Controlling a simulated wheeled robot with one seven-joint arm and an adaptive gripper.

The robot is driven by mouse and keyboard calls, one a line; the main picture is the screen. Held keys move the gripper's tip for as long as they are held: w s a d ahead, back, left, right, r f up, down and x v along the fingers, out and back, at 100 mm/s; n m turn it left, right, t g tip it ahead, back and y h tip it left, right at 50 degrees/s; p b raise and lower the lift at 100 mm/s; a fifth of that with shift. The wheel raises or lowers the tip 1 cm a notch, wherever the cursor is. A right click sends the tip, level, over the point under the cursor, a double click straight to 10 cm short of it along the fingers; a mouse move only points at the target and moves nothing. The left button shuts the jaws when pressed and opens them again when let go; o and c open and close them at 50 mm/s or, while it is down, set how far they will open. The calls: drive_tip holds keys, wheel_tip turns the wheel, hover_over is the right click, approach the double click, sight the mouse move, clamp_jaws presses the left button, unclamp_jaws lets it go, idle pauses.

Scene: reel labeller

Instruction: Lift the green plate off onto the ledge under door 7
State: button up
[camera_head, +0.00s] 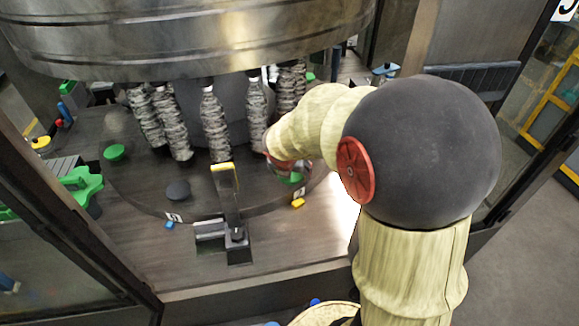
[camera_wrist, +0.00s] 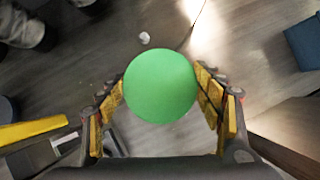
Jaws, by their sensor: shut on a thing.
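A round green plate (camera_wrist: 160,96) sits between the yellow-padded fingers of my gripper (camera_wrist: 160,79) in the wrist view, with a finger on each side. My gripper is shut on it.
Several bottle-like grey wrapped columns (camera_head: 216,125) stand under a large metal drum (camera_head: 190,35), close left of my gripper. A yellow-topped post (camera_head: 228,195) stands at the front. Another green disc (camera_head: 114,152) and a dark disc (camera_head: 178,190) are on the round table (camera_head: 140,190).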

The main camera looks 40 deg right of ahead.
drive_tip(key=shift+s+a+r, duration=0.35)
drive_tip(key=shift+s+r, duration=0.1)
drive_tip(key=shift+s, duration=0.1)
drive_tip(key=shift+r+p, duration=3.4)
drive_tip(key=shift+p, duration=0.6)
